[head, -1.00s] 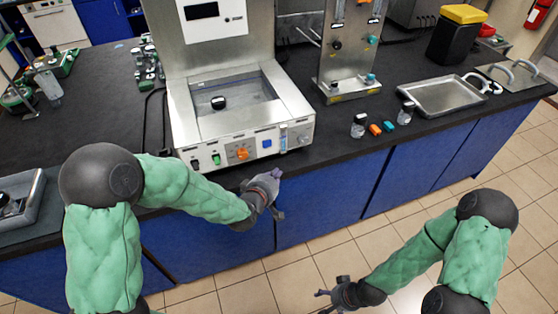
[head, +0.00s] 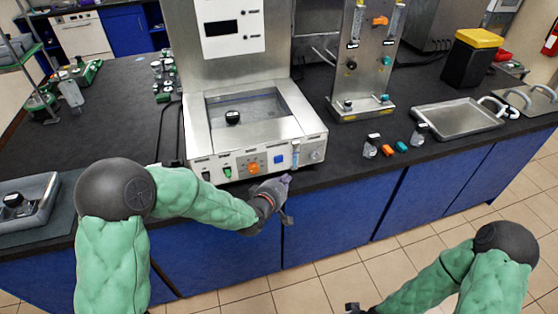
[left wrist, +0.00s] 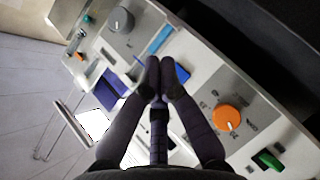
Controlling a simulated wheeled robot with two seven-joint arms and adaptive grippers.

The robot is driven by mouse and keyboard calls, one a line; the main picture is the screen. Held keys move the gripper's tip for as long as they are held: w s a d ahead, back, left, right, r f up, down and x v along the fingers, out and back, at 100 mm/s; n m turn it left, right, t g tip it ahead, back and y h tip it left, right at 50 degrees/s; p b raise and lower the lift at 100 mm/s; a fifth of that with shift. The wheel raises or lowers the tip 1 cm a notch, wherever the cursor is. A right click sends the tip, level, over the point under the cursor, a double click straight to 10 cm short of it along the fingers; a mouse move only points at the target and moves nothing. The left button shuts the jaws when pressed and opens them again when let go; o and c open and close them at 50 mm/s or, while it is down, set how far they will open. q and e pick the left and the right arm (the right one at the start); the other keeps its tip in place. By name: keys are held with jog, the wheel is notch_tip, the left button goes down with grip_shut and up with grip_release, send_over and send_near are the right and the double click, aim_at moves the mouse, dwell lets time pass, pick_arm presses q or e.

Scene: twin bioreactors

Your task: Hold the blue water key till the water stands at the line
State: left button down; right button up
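The steel water bath (head: 195,137) stands on the bench with a front panel of controls. Its blue water key (head: 279,159) sits right of the orange knob (head: 253,168); the blue key also shows in the left wrist view (left wrist: 183,73). A narrow sight tube (head: 295,154) is right of the key; its level and line are too small to read. My left gripper (head: 286,180) is at the panel, just below the key in the head view. In the left wrist view its fingertips (left wrist: 162,68) are together, beside the key; contact cannot be told. My right gripper (head: 353,308) is low, partly cut off.
A black-topped object (head: 232,117) is in the basin. A green switch (head: 227,172) is left of the orange knob. Small bottles (head: 371,146) and a steel tray (head: 456,117) lie to the right. The floor before the blue cabinets is clear.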

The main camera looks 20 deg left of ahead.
aim_at(282, 161)
pick_arm(q)
jog(key=shift+w+a+b, duration=0.25)
jog(key=shift+w+a, duration=0.5)
jog(key=shift+w, duration=0.35)
jog(key=shift+w+a+b, duration=0.25)
jog(key=shift+w+a, duration=0.5)
jog(key=shift+w, duration=0.35)
jog(key=shift+w, duration=0.1)
jog(key=shift+w+a+b, duration=0.2)
jog(key=shift+w+b, duration=0.05)
jog(key=shift+b, duration=0.1)
jog(key=shift+w+a, duration=0.25)
jog(key=shift+w, duration=0.1)
dwell(5.0)
